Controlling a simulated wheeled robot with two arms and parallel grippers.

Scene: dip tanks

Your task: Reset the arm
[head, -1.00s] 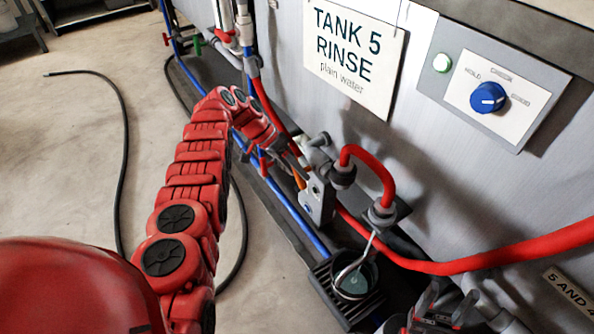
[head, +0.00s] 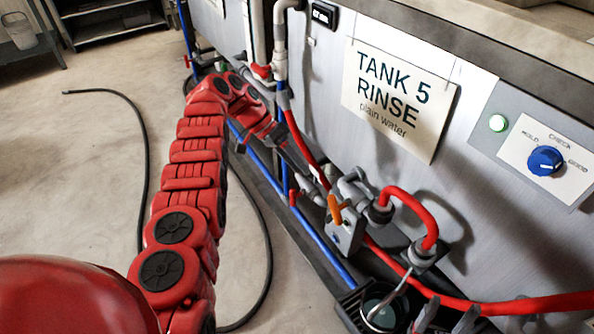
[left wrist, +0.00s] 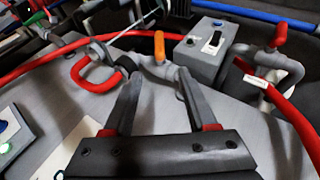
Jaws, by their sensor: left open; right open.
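My left arm (head: 190,170) is red and reaches from the lower left toward the pipes in front of the tank. In the left wrist view the two dark fingers (left wrist: 158,76) stand apart, with the orange handle (left wrist: 160,46) beyond the gap. I cannot tell the exact distance between them. My right gripper (head: 447,316) shows at the bottom edge, partly cut off, with its dark fingers apart and nothing seen between them.
The tank wall carries a "TANK 5 RINSE" sign (head: 399,100) and a panel with a blue knob (head: 545,161). Red hoses (head: 428,215) and blue pipes (head: 330,262) run beside my arm. A round cup (head: 382,308) sits low at the front. A black hose (head: 145,160) lies on open floor.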

